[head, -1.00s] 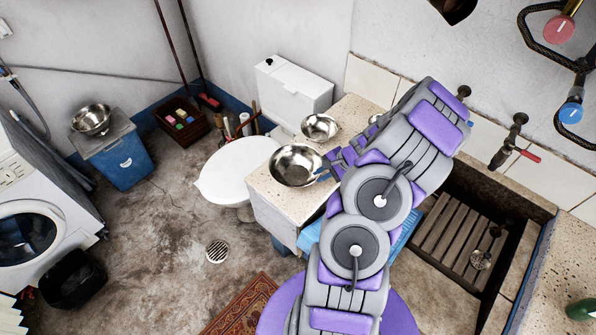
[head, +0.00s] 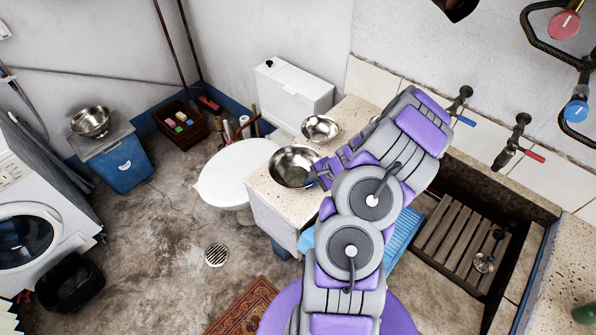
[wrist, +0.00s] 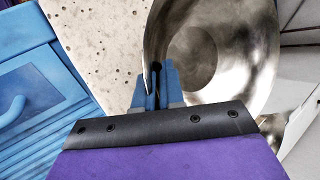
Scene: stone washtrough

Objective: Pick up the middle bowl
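A wide shiny metal bowl (head: 288,165) stands on the near end of the speckled counter. A smaller metal bowl (head: 320,128) stands behind it, and another metal bowl (head: 91,121) stands on the blue bin's lid at the far left. My gripper (head: 316,178) is at the right rim of the wide bowl. In the wrist view, the blue fingers of my gripper (wrist: 155,80) are close together at the edge of that bowl (wrist: 240,50), with a narrow dark gap between them. Whether they pinch the rim is not clear.
The speckled counter (head: 262,182) has a white lidded toilet (head: 235,172) to its left. A stone trough with a wooden slatted rack (head: 455,235) and taps lies to the right. A blue washboard-like item (head: 405,232) is partly hidden beside my arm.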

